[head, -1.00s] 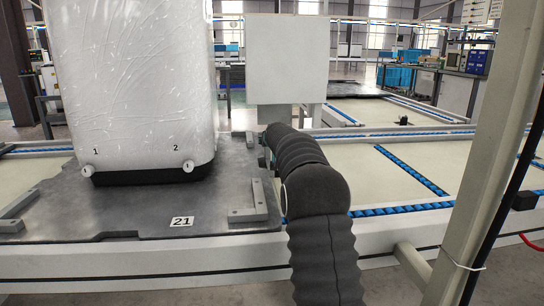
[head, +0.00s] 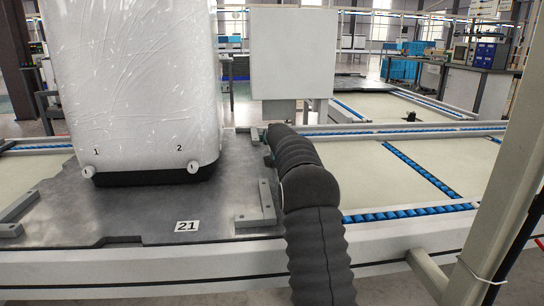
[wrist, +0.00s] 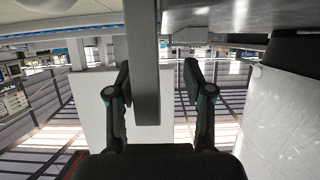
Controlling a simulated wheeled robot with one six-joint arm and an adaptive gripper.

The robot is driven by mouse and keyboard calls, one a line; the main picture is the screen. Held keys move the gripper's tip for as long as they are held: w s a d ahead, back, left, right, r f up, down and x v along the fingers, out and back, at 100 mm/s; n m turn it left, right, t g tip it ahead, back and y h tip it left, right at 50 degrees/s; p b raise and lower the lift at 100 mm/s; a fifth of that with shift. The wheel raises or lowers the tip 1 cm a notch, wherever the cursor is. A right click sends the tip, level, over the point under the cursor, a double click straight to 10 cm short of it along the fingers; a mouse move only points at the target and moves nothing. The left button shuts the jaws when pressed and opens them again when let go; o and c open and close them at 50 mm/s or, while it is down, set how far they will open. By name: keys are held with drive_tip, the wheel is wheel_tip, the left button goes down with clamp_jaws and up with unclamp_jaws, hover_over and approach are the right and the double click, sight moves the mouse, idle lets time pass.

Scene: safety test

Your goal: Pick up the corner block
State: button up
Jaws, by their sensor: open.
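A grey pallet (head: 130,228) carries L-shaped grey corner blocks. One corner block (head: 258,208) is at the front right and another (head: 15,222) at the front left. A further grey piece (head: 254,139) shows at the back right, partly behind my arm. In the head view my gripper is mostly hidden by my dark sleeved arm. In the wrist view my gripper (wrist: 158,70) is open. A grey bar (wrist: 144,60), apparently part of a corner block, shows between the fingers, nearer the left one. I cannot tell whether they touch.
A tall white wrapped load (head: 135,80) stands on the pallet, left of my arm; it also shows in the wrist view (wrist: 285,110). A white box (head: 293,55) stands behind. Conveyors with blue roller strips (head: 420,170) lie to the right. A slanted post (head: 495,190) is at the right.

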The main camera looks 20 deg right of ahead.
drive_tip(key=shift+s+d, duration=0.2)
drive_tip(key=shift+d, duration=0.3)
drive_tip(key=c, duration=0.6)
drive_tip(key=shift+d, duration=0.1)
clamp_jaws()
drive_tip(key=shift+r, duration=0.1)
